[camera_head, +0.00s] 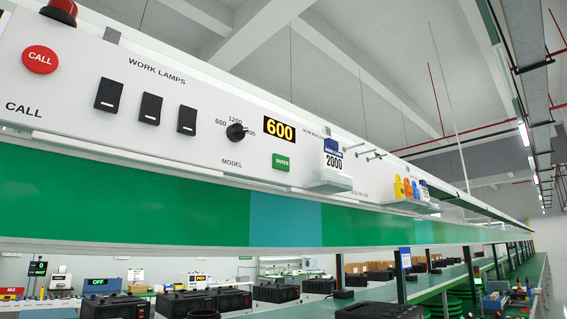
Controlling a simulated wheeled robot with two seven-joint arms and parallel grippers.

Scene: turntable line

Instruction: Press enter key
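The green enter key (281,162) is a small square button marked ENTER on the white panel (210,158). It sits below the black display (280,131), which reads 600 in yellow. The black model knob (236,131) is to the left of the display, with the numbers 600 and 1200 and a partly hidden third number around it. Neither of my grippers shows in the head view, and nothing touches the enter key.
A red CALL button (40,59) and three black lamp switches (151,109) are on the panel's left. Black cases (202,300) line the bench below.

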